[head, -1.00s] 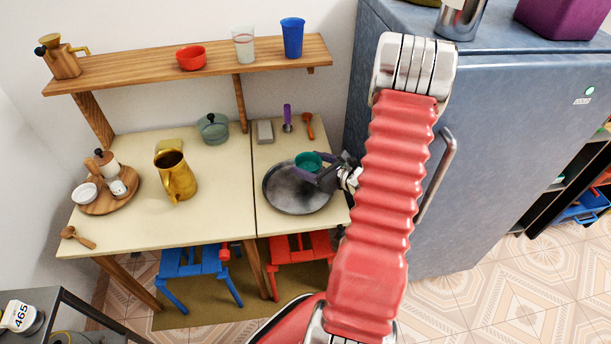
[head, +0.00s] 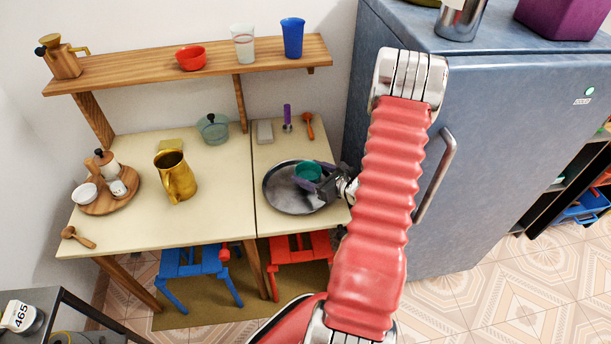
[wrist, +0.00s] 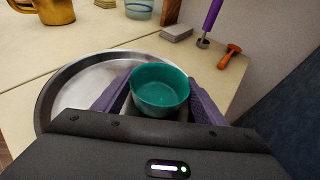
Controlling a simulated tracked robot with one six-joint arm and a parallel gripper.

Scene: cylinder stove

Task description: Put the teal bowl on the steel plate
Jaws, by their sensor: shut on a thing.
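The teal bowl (head: 308,171) is upright between the purple fingers of my gripper (head: 318,182). In the wrist view the teal bowl (wrist: 160,90) sits between both fingers of my gripper (wrist: 160,98), which is shut on it. The steel plate (head: 279,192) is a wide round dish on the right part of the table. In the wrist view the steel plate (wrist: 62,92) lies beneath and to the left of the bowl. The bowl is over the plate's right-hand part. I cannot tell whether its base touches the plate, since my gripper hides it.
Behind the plate are a grey block (head: 265,131), a purple-handled tool (head: 287,116) and an orange spoon (head: 309,125). A gold pitcher (head: 177,179) and a lidded pot (head: 213,128) stand to the left. The blue-grey fridge (head: 480,150) stands to the right.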

